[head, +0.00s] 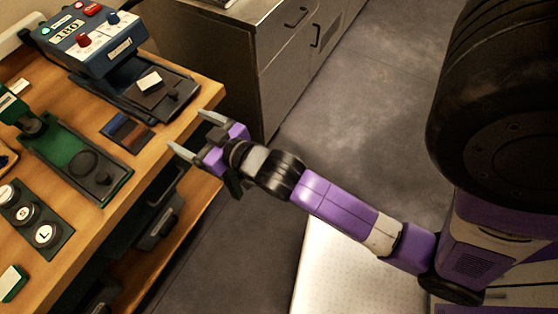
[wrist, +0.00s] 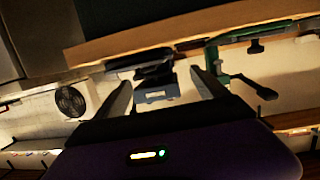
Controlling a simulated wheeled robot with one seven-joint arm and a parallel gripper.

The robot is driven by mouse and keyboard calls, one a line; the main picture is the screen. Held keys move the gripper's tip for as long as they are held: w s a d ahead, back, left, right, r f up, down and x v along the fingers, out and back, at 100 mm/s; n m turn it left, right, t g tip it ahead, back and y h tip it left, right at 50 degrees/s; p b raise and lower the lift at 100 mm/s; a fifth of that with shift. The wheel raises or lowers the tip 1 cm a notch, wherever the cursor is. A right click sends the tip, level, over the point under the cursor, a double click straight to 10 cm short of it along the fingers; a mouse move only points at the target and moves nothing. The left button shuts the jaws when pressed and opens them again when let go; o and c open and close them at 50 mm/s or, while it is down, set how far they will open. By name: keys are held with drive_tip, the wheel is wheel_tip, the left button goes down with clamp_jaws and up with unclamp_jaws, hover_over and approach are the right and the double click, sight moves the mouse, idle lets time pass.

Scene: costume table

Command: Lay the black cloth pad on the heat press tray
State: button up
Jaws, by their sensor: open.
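The blue heat press (head: 95,42) stands at the back of the wooden table in the head view. Its dark tray (head: 178,98) extends toward the table's right edge. A small dark square piece (head: 150,97) lies on the tray with a white piece (head: 149,81) on it. I cannot tell whether this dark piece is the black cloth pad. A flat patch with dark, blue and brown strips (head: 127,133) lies on the table in front of the press. My gripper (head: 196,134) is open and empty by the table's right edge, apart from these things.
A green press (head: 75,155) and a dark board with round knobs (head: 35,218) stand on the table to the left. Dark bins (head: 160,220) sit on a shelf under the tabletop. A grey cabinet (head: 285,60) stands behind.

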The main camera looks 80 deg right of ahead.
drive_tip(key=s+a+r+n+y, duration=0.1)
drive_tip(key=s+a, duration=0.5)
drive_tip(key=s, duration=0.6)
drive_tip(key=s+a+r+n+y, duration=0.2)
drive_tip(key=s+a, duration=0.4)
drive_tip(key=s, duration=0.5)
drive_tip(key=shift+s+a+r+n+y, duration=0.15)
drive_tip(key=shift+s+a+n+y, duration=0.3)
drive_tip(key=shift+y, duration=0.65)
drive_tip(key=shift+d, duration=0.1)
drive_tip(key=shift+c, duration=0.2)
